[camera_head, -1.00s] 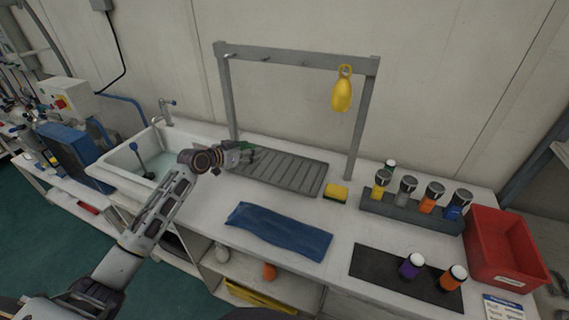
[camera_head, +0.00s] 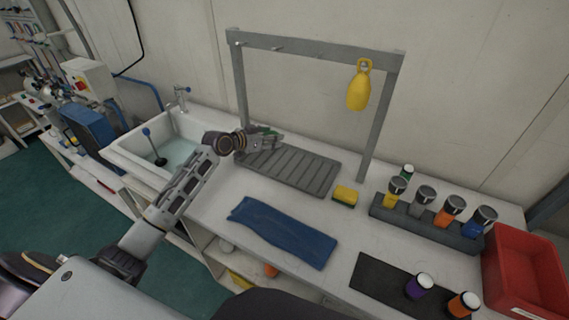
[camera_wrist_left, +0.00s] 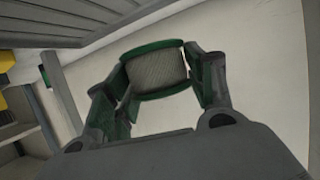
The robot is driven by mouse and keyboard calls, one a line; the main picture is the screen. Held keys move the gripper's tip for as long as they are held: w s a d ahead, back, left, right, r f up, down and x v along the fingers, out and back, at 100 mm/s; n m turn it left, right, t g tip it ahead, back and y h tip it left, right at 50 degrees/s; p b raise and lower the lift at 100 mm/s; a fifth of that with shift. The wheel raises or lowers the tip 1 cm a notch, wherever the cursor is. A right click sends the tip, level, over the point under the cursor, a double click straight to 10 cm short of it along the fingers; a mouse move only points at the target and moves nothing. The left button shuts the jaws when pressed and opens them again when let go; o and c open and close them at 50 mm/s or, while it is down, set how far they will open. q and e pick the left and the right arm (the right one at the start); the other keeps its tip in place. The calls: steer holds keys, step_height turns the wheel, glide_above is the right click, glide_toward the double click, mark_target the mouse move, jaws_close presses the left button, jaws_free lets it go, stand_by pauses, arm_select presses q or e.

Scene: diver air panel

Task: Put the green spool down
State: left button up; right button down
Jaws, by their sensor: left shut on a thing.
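The green spool (camera_wrist_left: 158,72) shows in the left wrist view, with green rims and a grey mesh middle. It sits between the two fingers of my left gripper (camera_wrist_left: 160,88), which is shut on it. In the head view the left gripper (camera_head: 268,139) is over the back left part of the grey ribbed drain mat (camera_head: 296,170). Only a little green of the spool (camera_head: 270,131) shows there, and most of it is hidden by the fingers. I cannot tell whether the spool touches the mat. My right gripper is not in view.
The sink (camera_head: 132,150) is left of the mat. A grey rail frame (camera_head: 315,46) stands behind, with a yellow hanging thing (camera_head: 358,90). A yellow sponge (camera_head: 345,195), blue cloth (camera_head: 283,231), jar rack (camera_head: 425,228) and red bin (camera_head: 527,275) lie around.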

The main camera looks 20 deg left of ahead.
arm_select(q)
glide_above(272, 164)
steer(key=shift+s+f, duration=0.15)
steer(key=shift+f, duration=2.95)
steer(key=shift+f, duration=1.9)
steer(key=shift+f, duration=0.15)
steer(key=o, duration=1)
steer(key=shift+o, duration=0.3)
steer(key=shift+r, duration=0.2)
